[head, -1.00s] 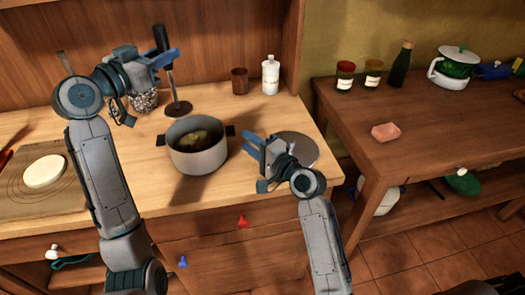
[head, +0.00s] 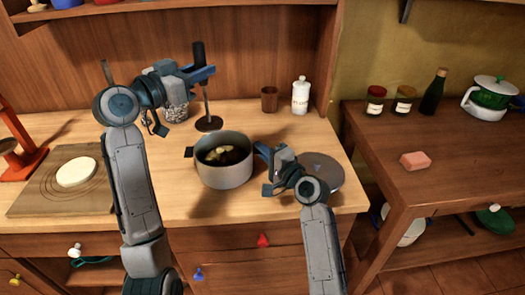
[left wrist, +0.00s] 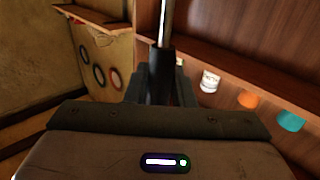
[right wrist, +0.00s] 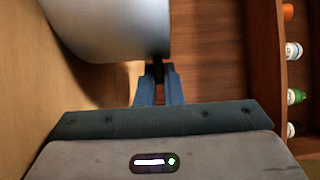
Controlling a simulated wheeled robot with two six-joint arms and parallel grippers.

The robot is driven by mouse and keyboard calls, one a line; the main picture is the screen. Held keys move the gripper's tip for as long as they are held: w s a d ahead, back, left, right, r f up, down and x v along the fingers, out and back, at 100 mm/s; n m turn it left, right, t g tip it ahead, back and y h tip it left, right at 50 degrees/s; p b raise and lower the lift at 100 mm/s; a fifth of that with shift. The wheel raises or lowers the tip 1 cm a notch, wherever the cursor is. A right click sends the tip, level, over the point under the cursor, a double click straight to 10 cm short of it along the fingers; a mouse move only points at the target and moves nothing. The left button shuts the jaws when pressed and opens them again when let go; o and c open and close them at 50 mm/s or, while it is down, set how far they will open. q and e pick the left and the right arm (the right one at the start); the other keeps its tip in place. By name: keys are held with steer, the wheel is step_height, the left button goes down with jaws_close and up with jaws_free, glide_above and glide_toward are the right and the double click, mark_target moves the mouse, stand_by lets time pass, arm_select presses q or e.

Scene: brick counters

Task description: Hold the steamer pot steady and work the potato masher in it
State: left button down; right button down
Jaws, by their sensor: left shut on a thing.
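The steamer pot (head: 224,174) is a grey pot with dark side handles, upright on the wooden counter. Pale chunks (head: 221,155) lie inside it. My left gripper (head: 204,74) is shut on the black handle of the potato masher (head: 206,104), which is nearly upright behind the pot. Its dark round foot is at or just above the counter; I cannot tell which. The masher also shows in the left wrist view (left wrist: 166,25). My right gripper (head: 262,151) is at the pot's right handle (right wrist: 158,70), which lies between its fingertips. I cannot tell whether they press on it.
A grey round lid (head: 322,172) lies right of my right gripper. A canister (head: 174,108), brown cup (head: 269,98) and white bottle (head: 300,95) stand behind. A board (head: 40,205) with a pale disc is at left. Bare counter lies in front of the pot.

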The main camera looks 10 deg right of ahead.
stand_by(0.4)
arm_select(q)
glide_above(206, 124)
steer(key=w, duration=0.2)
step_height(206, 124, down, 4)
steer(key=shift+w+a+f, duration=0.1)
steer(key=shift+w+a, duration=0.05)
steer(key=shift+f, duration=5.3)
steer(key=shift+f, duration=1.1)
steer(key=shift+r, duration=0.1)
